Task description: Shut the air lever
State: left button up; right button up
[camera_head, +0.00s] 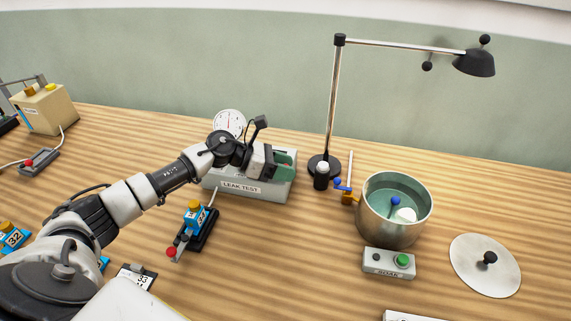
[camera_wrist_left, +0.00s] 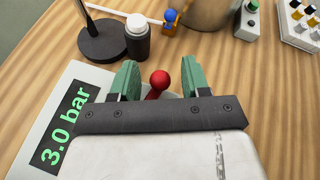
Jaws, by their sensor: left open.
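A grey box labelled LEAK TEST (camera_head: 240,188) stands on the table, with a round gauge (camera_head: 229,122) behind it. My left gripper (camera_head: 286,162) is over the right end of this box. In the left wrist view, my gripper (camera_wrist_left: 159,76) is open, with its green fingers apart. A lever with a red ball knob (camera_wrist_left: 159,79) shows between the fingers, and I cannot tell whether they touch it. The lever's base is hidden by the gripper. A display on the box reads 3.0 bar (camera_wrist_left: 66,125). The red knob is hidden in the head view.
A black lamp base (camera_head: 322,165) and a small black bottle with a white cap (camera_head: 321,177) stand just right of the box. A metal pot (camera_head: 385,226) and a round lid (camera_head: 486,266) are farther right. A blue fixture (camera_head: 195,218) stands in front.

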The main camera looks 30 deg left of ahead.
pick_arm(q)
jog(key=shift+d, duration=0.1)
grip_shut()
jog(key=n+t+p, duration=0.1)
jog(key=n+t+y+p, duration=0.1)
jog(key=p, duration=0.1)
jog(key=shift+w+r+y, duration=0.1)
jog(key=shift+w+y, duration=0.2)
jog(key=shift+w, duration=0.05)
jog(key=shift+w+f+n+t+p, duration=0.1)
jog(key=shift+f+n+t+p, duration=0.15)
jog(key=shift+n, duration=0.25)
jog(key=shift+y, duration=0.3)
grip_release()
